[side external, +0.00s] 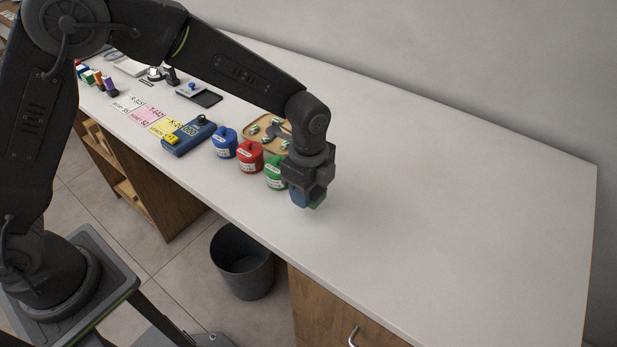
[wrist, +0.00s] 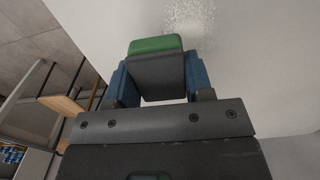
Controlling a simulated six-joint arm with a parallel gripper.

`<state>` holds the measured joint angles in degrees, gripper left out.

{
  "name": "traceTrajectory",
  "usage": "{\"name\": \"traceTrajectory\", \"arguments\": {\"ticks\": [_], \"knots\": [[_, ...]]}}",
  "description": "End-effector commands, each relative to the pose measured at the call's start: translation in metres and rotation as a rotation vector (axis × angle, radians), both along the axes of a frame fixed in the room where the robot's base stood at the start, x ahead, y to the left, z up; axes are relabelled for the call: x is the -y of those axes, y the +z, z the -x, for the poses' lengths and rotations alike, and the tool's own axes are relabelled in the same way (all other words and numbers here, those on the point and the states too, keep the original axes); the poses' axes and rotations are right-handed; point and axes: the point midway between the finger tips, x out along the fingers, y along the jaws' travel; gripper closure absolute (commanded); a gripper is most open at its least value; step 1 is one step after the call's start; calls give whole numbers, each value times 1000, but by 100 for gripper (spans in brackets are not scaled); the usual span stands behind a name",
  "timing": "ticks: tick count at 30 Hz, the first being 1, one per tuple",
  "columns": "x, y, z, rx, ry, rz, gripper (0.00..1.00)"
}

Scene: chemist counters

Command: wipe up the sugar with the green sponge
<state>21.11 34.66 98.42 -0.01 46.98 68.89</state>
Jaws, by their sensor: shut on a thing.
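My gripper (side external: 308,196) is low over the counter, just right of the green pot, with its fingers pointing down. In the wrist view my gripper (wrist: 158,82) has its two blue fingers shut on the sides of the green sponge (wrist: 155,45), which has a green layer and a dark grey layer. A bit of the sponge (side external: 317,203) shows below the fingers in the side external view. The sugar (wrist: 188,16) is a speckled white patch on the counter at the top of the wrist view, beyond the sponge. I cannot tell whether the sponge touches the counter.
Green (side external: 275,175), red (side external: 250,158) and blue (side external: 224,143) pots stand in a row left of my gripper. A tan tray (side external: 256,122) with small items lies behind them. A blue device (side external: 188,138) is farther left. The counter (side external: 450,210) is clear to the right.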

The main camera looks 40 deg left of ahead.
Motion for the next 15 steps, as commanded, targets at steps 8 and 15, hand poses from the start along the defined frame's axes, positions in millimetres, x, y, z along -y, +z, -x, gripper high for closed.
{"name": "traceTrajectory", "arguments": {"ticks": [8, 15], "knots": [[0, -26, 0, -2, 0, -1, 72], [0, -40, -13, 2, 1, 1, 75]]}}
